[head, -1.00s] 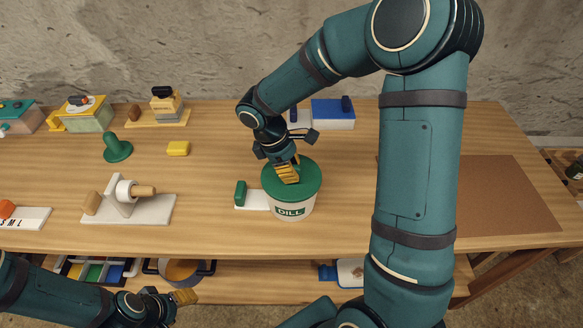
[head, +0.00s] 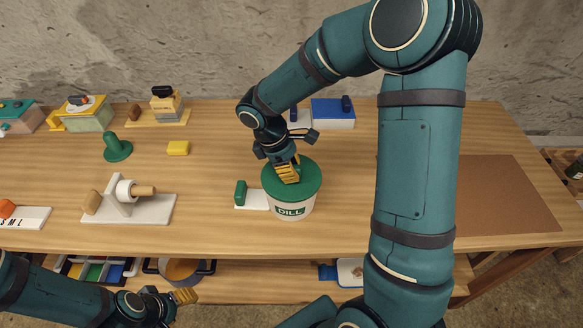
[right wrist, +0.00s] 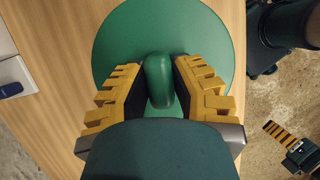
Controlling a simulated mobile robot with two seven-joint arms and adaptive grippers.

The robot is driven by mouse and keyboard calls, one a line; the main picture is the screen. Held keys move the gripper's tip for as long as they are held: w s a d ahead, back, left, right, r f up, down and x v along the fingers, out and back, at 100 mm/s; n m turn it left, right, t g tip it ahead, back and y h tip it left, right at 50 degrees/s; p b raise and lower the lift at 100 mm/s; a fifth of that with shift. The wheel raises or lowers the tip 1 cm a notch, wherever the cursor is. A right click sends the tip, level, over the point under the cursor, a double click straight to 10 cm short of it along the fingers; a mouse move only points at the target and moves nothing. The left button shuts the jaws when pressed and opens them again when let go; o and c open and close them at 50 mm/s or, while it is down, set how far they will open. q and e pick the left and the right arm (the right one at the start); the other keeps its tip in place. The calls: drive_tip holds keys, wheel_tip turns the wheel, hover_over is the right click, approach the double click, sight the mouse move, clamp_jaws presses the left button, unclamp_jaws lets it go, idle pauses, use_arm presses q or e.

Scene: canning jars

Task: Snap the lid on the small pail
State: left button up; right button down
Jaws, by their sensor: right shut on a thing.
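The small pail (head: 291,211) is white with a green DILL label and stands upright on the table. Its round green lid (head: 309,178) lies over the pail's mouth and looks level; I cannot tell whether its rim is snapped down. My right gripper (head: 287,173) comes down from above and is shut on the lid's green knob (right wrist: 160,80), with a yellow finger on either side in the right wrist view. The lid (right wrist: 205,30) fills the middle of that view and hides the pail. My left gripper (head: 184,296) is low at the front left, away from the pail; its opening is unclear.
A white plate with a green block (head: 240,193) is just left of the pail. A white stand with a wooden roller (head: 140,190), a yellow block (head: 178,148) and a green knobbed piece (head: 117,150) are farther left. A brown mat (head: 505,195) lies clear at right.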

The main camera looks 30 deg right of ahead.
drive_tip(key=shift+f, duration=0.15)
idle(0.8)
drive_tip(key=shift+c, duration=1.1)
unclamp_jaws()
drive_tip(key=shift+r+p, duration=2.85)
drive_tip(key=shift+r, duration=0.7)
